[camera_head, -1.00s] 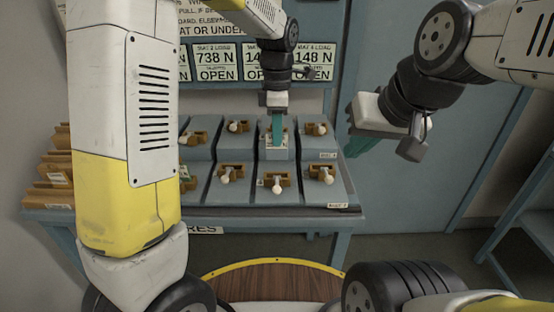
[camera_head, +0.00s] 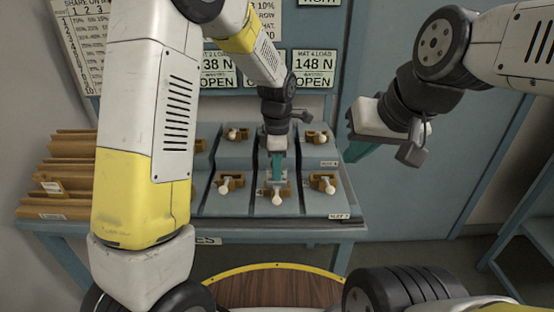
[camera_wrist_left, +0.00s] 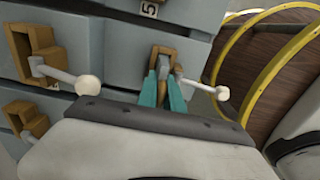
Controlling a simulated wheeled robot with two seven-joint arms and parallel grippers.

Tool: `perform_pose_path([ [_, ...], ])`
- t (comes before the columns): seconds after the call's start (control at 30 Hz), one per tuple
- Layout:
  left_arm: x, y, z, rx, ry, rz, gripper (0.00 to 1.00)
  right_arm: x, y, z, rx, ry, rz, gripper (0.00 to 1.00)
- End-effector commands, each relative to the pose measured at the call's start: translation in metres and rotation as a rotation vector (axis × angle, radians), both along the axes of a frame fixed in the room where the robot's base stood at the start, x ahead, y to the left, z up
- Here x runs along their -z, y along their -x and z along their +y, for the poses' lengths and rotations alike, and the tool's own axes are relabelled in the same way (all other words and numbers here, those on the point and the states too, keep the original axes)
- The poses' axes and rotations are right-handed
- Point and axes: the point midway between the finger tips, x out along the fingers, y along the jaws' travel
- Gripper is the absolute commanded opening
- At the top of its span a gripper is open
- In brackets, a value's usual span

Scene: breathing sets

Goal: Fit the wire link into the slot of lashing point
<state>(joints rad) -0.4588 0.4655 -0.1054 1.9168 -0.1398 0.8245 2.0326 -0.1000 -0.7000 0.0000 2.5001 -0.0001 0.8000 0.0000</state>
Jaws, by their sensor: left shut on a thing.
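My left gripper (camera_head: 277,172) points down at the front middle of the sloped grey rack. In the left wrist view its teal fingers (camera_wrist_left: 162,95) are shut on a small grey piece, apparently the wire link (camera_wrist_left: 163,68). The piece is at the opening of a brown lashing point (camera_wrist_left: 162,54); I cannot tell whether it is seated in the slot. This lashing point also shows in the head view (camera_head: 266,188), with a white-knobbed pin (camera_head: 277,199) in front. My right gripper (camera_head: 359,150) hangs off the rack's right side; its finger gap is unclear.
Other brown lashing points with white-knobbed pins stand nearby, at the right (camera_head: 322,182), left (camera_head: 229,182) and behind (camera_head: 317,136). Brown stepped trays (camera_head: 60,190) lie at the far left. A yellow-rimmed round wooden surface (camera_head: 275,287) is in front. A blue door (camera_head: 420,190) stands behind at right.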

Motion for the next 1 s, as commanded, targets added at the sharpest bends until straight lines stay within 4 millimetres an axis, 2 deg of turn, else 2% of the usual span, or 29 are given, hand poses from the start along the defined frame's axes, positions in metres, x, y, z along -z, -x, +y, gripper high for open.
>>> perform_pose_path([
  [0.27, 0.002, 0.000, 0.000, 0.000, 0.000, -0.001, 0.00, 0.000, 0.000, 0.000, 0.000, 0.000, 0.000, 0.00],
  [0.3, 0.002, 0.000, 0.000, 0.000, 0.000, -0.001, 0.17, 0.000, 0.000, 0.000, 0.000, 0.000, 0.000, 0.00],
  [0.4, 0.002, 0.000, 0.000, 0.000, 0.000, -0.001, 0.32, 0.000, 0.000, 0.000, 0.000, 0.000, 0.000, 0.00],
  [0.77, -0.002, 0.000, 0.000, 0.000, 0.001, -0.002, 0.32, 0.000, 0.000, 0.000, 0.000, 0.000, 0.000, 0.00],
  [0.87, -0.013, -0.001, -0.001, 0.000, 0.001, -0.005, 0.32, 0.000, 0.000, 0.000, 0.000, 0.000, 0.000, 0.00],
  [1.0, -0.041, -0.001, -0.001, 0.001, 0.002, -0.006, 0.32, 0.000, 0.000, 0.000, 0.000, 0.000, 0.000, 0.00],
])
